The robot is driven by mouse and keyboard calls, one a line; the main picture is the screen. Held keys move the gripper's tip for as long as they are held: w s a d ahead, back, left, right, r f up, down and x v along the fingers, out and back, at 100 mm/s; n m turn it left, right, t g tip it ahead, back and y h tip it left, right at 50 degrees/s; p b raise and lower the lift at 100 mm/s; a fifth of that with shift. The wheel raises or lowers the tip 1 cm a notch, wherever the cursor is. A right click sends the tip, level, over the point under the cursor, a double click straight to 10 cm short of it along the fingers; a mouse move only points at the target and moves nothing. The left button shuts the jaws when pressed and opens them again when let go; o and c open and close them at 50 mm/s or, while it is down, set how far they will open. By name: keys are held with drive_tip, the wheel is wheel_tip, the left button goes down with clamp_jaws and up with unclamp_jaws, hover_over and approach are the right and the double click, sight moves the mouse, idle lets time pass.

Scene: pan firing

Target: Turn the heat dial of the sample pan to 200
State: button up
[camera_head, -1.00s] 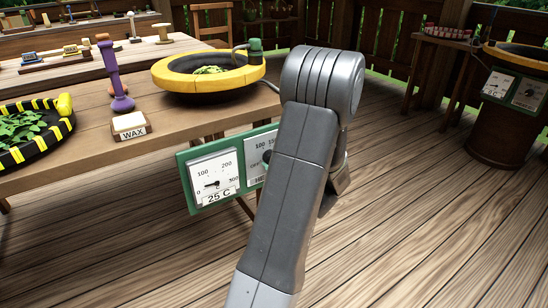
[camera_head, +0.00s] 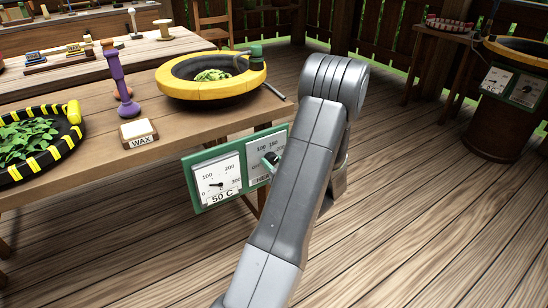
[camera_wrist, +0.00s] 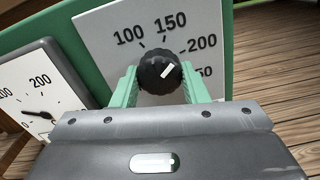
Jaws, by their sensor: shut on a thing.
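The heat dial (camera_wrist: 157,75) is a black knob with a white mark on a grey plate in the wrist view. The mark points up and right, roughly toward the 200 tick; the exact setting is hard to tell. My gripper (camera_wrist: 161,80) has its green fingers shut on the dial from both sides. In the head view, the green-framed panel (camera_head: 197,199) hangs at the table's front edge, its dial side partly hidden by my arm. The gauge (camera_head: 215,177) beside it reads 50 C. The sample pan (camera_head: 180,92), yellow-rimmed with green leaves, sits on the table above.
A wax block (camera_head: 138,131) and a purple-handled tool (camera_head: 118,80) stand left of the pan. A black-and-yellow tray of leaves (camera_head: 62,151) is at far left. Another pan station (camera_head: 500,125) stands at far right. The wooden floor right of my arm is clear.

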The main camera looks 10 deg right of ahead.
drive_tip(key=m+p, duration=0.3)
drive_tip(key=m, duration=0.1)
drive_tip(key=shift+s+m, duration=0.1)
drive_tip(key=shift+m, duration=0.2)
drive_tip(key=shift+f, duration=0.1)
idle(0.4)
drive_tip(key=o, duration=1)
drive_tip(key=shift+c, duration=0.2)
drive_tip(key=shift+s+d, duration=0.2)
drive_tip(key=shift+s, duration=0.2)
drive_tip(key=p+v, duration=0.1)
drive_tip(key=v, duration=1.2)
